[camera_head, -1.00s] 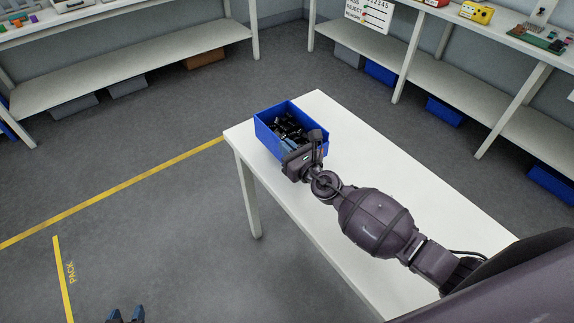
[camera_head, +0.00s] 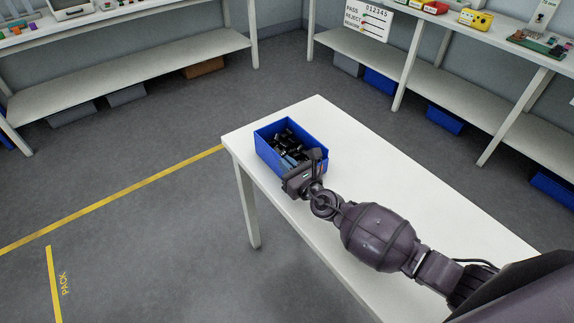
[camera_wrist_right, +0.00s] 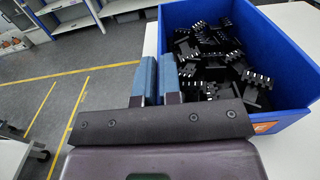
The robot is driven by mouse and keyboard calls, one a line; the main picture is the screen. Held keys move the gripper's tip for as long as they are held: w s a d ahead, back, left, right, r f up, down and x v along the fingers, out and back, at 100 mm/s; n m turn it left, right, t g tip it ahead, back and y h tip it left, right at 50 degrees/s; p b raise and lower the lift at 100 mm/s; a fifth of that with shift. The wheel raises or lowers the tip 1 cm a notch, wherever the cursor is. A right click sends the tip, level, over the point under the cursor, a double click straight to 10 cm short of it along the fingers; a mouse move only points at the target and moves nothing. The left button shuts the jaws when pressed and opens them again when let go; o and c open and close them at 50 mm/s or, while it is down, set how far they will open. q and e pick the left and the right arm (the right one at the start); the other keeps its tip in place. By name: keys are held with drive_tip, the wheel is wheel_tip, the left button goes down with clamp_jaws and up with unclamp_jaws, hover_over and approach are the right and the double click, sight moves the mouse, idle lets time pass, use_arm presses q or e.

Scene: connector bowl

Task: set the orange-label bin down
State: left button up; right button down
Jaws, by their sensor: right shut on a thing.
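The orange-label bin (camera_head: 308,168) is a blue open box filled with black connectors (camera_head: 288,145). It is upright over the far end of the white table (camera_head: 385,155), and I cannot tell whether its base touches the tabletop. My right gripper (camera_head: 294,171) is shut on its near wall. In the right wrist view the two blue-grey fingers (camera_wrist_right: 157,82) are at the left part of the bin (camera_wrist_right: 292,75). Part of the orange label (camera_wrist_right: 264,127) shows there behind the gripper body. My left gripper is out of view.
The tabletop is bare to the right of the bin. Shelves with devices (camera_head: 477,20) stand at the back right and back left, with bins (camera_head: 443,121) beneath them. A yellow floor line (camera_head: 115,195) runs left of the table.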

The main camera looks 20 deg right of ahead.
drive_tip(key=c, duration=1.7)
unclamp_jaws()
drive_tip(key=shift+f, duration=0.15)
drive_tip(key=o, duration=0.4)
drive_tip(key=shift+r, duration=0.2)
drive_tip(key=v, duration=1.2)
drive_tip(key=shift+a, duration=0.1)
